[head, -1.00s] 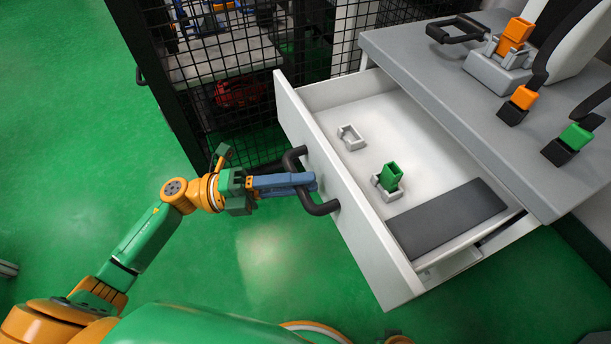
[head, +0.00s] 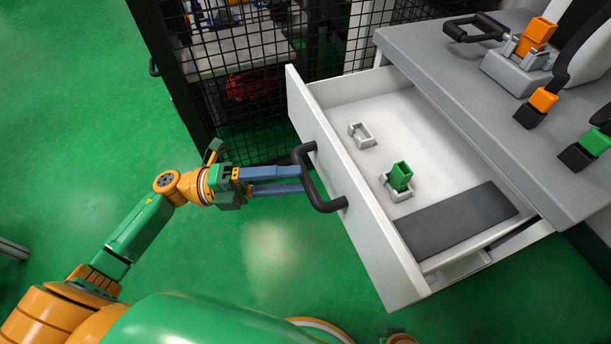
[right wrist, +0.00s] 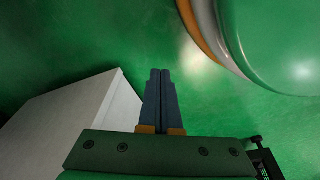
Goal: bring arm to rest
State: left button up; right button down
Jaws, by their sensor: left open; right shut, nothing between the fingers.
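My left gripper (head: 302,180) is open in the head view. Its two blue fingers point right, with the tips at the black drawer handle (head: 322,184); I cannot tell whether they touch it. The handle is on the front of the white drawer (head: 350,190), which stands pulled out under the grey worktop. My right gripper (right wrist: 160,75) shows in the right wrist view, its blue fingers together with nothing between them, above the green floor. A white box-like surface (right wrist: 75,115) is to its left in that view.
Inside the drawer are an empty grey holder (head: 361,135), a green block (head: 401,176) in another holder, and a dark mat (head: 458,217). The worktop (head: 440,75) carries orange and green pieces. A black mesh fence (head: 235,95) stands behind.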

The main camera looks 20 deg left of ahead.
pick_arm(q)
jog(key=v, duration=0.4)
pick_arm(e)
jog(key=shift+w+a+r, duration=0.1)
jog(key=shift+w+r, duration=0.2)
jog(key=shift+w, duration=0.05)
